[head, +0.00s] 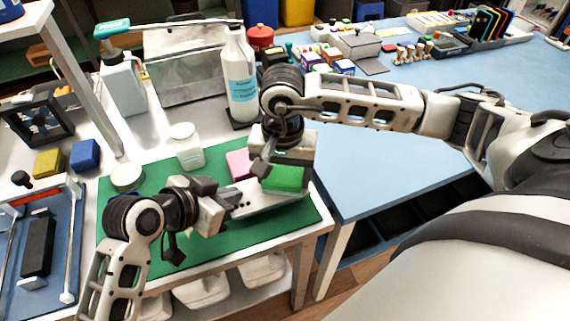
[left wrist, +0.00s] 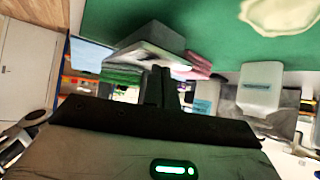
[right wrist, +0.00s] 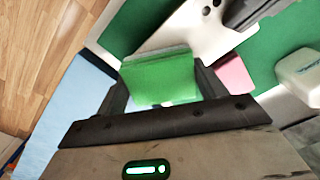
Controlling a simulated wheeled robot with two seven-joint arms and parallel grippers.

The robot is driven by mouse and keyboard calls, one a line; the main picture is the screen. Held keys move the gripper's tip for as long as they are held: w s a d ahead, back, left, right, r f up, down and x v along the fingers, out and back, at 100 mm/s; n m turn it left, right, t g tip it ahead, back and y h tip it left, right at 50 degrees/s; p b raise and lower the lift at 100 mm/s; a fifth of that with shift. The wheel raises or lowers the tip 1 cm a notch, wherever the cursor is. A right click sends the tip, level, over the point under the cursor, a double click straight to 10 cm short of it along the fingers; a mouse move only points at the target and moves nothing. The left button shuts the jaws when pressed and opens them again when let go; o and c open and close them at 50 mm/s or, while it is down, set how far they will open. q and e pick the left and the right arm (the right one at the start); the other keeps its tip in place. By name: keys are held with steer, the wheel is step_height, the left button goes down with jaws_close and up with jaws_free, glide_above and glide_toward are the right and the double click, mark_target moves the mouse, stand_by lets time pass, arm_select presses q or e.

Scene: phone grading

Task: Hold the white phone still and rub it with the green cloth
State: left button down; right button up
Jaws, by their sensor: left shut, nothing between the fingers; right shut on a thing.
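My right gripper (head: 278,166) comes from above and is shut on the green cloth. The right wrist view shows the cloth (right wrist: 158,76) between its fingers, over the phone.
A white jar (head: 187,146) and a round lid (head: 127,177) stand at the mat's back. A white bottle (head: 238,80) stands behind. The green mat (head: 290,218) is clear in front.

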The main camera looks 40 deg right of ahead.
mark_target(298, 169)
arm_select(q)
steer(key=shift+s+a+f, duration=0.1)
steer(key=shift+f, duration=0.25)
arm_select(e)
steer(key=shift+s+d+f, duration=0.15)
steer(key=shift+s+d, duration=0.05)
steer(key=shift+d, duration=0.55)
steer(key=shift+d, duration=0.1)
steer(key=shift+s+d, duration=0.2)
steer(key=shift+d, duration=0.45)
steer(key=shift+a, duration=0.1)
steer(key=shift+w+a, duration=0.2)
steer(key=shift+a, duration=0.55)
steer(key=shift+a, duration=0.1)
steer(key=shift+w+a, duration=0.15)
steer(key=shift+a, duration=0.45)
steer(key=shift+f, duration=0.1)
